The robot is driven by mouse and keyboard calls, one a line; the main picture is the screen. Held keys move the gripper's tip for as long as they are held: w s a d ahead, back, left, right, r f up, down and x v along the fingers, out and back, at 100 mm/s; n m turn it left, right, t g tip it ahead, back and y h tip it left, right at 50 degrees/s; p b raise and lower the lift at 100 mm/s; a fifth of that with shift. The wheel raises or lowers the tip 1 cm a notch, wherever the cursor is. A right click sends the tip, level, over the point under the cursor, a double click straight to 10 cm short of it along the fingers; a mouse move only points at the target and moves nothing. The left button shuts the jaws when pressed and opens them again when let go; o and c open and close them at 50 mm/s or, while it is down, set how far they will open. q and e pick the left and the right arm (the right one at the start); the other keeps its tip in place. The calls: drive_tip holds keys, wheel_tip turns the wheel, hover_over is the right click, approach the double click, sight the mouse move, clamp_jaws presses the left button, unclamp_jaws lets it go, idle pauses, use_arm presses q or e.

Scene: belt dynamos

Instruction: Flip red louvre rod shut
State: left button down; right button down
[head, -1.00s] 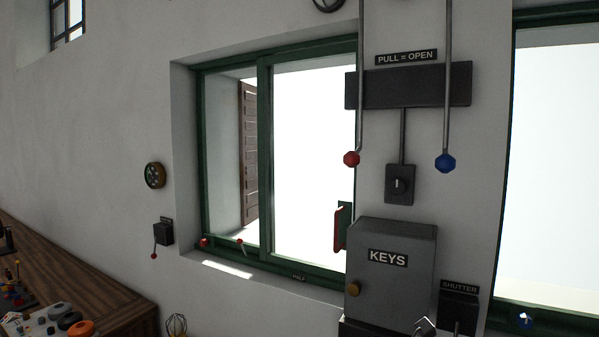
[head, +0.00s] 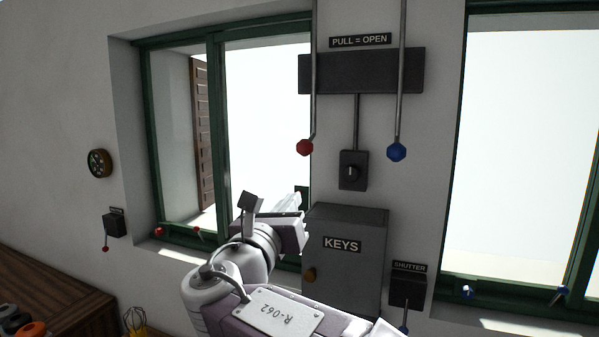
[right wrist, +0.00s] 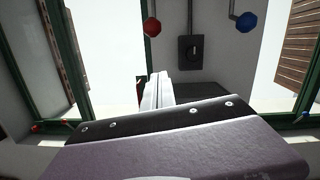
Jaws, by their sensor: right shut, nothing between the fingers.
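The red louvre rod (head: 315,70) hangs straight down beside the left window and ends in a red knob (head: 305,147). Its knob also shows near the top of the right wrist view (right wrist: 152,27). My right gripper (head: 292,200) is shut and empty, in front of the left window, below and a little left of the red knob and apart from it. Its white fingers (right wrist: 157,78) show below the knob in the right wrist view. My left gripper is not in view.
A blue-knobbed rod (head: 396,152) hangs to the right of the red one. A grey KEYS box (head: 345,275) juts from the wall below. A SHUTTER lever box (head: 408,289) is at its right. A wooden bench (head: 60,300) stands at lower left.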

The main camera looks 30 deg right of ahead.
drive_tip(key=w+d+r+p, duration=0.5)
drive_tip(key=w+d+p, duration=0.2)
drive_tip(key=shift+r, duration=0.15)
drive_tip(key=shift+w, duration=0.2)
wheel_tip(320, 180, up, 11)
drive_tip(key=p, duration=0.8)
hover_over(309, 143)
drive_tip(key=a, duration=0.2)
drive_tip(key=shift+s, duration=0.45)
